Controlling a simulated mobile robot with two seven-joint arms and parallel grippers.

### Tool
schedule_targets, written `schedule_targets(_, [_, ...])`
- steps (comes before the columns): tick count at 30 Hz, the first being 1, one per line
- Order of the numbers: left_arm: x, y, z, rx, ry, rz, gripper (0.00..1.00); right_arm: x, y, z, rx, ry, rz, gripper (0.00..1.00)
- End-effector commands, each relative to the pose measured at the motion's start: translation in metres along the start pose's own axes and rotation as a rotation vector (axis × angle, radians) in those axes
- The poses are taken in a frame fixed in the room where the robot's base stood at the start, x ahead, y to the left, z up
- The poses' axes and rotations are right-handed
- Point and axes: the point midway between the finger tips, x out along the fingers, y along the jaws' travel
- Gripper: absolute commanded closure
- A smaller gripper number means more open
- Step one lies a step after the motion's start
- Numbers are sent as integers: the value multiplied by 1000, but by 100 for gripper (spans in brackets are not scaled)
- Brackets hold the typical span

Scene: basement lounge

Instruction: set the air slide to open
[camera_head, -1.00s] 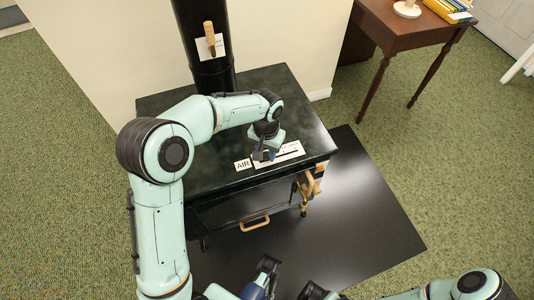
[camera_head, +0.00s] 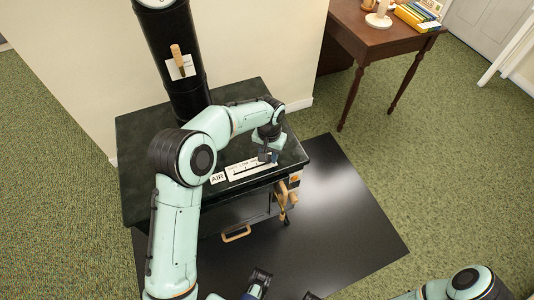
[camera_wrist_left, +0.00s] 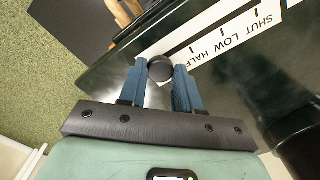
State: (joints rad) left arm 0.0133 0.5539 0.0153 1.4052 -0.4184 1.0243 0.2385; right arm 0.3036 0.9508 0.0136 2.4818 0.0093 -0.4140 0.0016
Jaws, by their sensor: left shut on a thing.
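The air slide is a white marked plate (camera_head: 248,168) on the black stove top, beside a white AIR label (camera_head: 217,177). In the left wrist view the plate (camera_wrist_left: 228,38) reads SHUT, LOW, HALF. My left gripper (camera_head: 268,157) is at the plate's right end in the head view. Its blue fingers are shut on the dark round slide knob (camera_wrist_left: 160,69), which is past HALF on the side away from SHUT. No further mark shows near the knob.
The black stove (camera_head: 140,150) has a pipe (camera_head: 183,90) with a wooden-handled damper (camera_head: 177,60). A wooden door handle (camera_head: 236,233) and side latch (camera_head: 283,198) are at its front. A brown table (camera_head: 362,32) stands to the right. The black floor mat (camera_head: 345,215) is clear in front.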

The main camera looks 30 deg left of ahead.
Motion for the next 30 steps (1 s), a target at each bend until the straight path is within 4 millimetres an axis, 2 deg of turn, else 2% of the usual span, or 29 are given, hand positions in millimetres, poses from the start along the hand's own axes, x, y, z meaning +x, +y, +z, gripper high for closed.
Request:
schedule_targets(3, [-3,5,-4,4,19,9,100,0,0,0,0,0,0,100])
schedule_targets(4, [-3,5,-4,5,19,9,58,0,0,0,0,0,0,100])
schedule_targets(6, [-3,4,-4,4,18,8,42,0,0,0,0,0,0,100])
schedule_targets(17, [-6,2,-3,3,12,5,42,-1,0,0,0,0,0,100])
schedule_targets(20, [-20,2,-3,2,14,4,42,-2,-1,1,0,-2,0,100])
schedule_targets(30, [-95,3,-3,4,17,6,42,-11,-2,6,1,-18,3,100])
